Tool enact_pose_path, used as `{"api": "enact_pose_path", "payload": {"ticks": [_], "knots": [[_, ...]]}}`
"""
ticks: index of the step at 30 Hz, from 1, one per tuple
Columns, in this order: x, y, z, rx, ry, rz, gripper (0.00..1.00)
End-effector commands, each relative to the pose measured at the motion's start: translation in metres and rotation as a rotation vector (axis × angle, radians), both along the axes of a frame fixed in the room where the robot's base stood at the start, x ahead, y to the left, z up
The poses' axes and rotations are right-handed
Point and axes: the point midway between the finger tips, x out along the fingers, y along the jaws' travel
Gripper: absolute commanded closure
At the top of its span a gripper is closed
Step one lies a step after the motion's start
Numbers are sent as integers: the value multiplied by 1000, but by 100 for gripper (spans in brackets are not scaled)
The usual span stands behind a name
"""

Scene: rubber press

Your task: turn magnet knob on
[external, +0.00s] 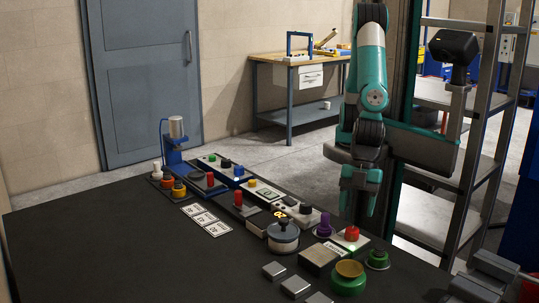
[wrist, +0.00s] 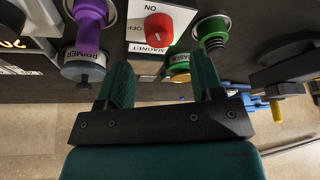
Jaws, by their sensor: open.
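The magnet knob (wrist: 159,28) is a red round knob on a white plate (wrist: 137,36) marked ON, OFF and MAGNET in the wrist view. I cannot clearly tell which mark the knob points to. In the external view the red knob (external: 352,233) sits near the right side of the dark table. My gripper (external: 358,208) hangs pointing down just above the knob, apart from it. In the wrist view my gripper's two teal fingers (wrist: 162,65) are spread with nothing between them, and the knob lies beyond their tips.
A purple knob (wrist: 91,22) with a PRIMER canister (wrist: 84,67) stands left of the plate. A green knob (wrist: 212,29) and a yellow-topped green button (wrist: 178,68) are close on the right. A grey box (external: 318,258) lies left of the knob.

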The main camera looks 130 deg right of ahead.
Motion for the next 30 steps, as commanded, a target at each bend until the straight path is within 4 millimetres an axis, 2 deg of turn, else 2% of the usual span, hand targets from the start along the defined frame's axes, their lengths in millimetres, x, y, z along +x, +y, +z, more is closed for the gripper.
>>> {"api": "enact_pose_path", "payload": {"ticks": [1,6,13,19,30], "knots": [[-5,-2,14,4,-5,1,39],[-20,-9,55,5,-5,2,39],[-35,-17,96,3,-3,0,39],[-41,-20,110,0,0,1,39],[-42,-21,112,0,0,0,39]]}}
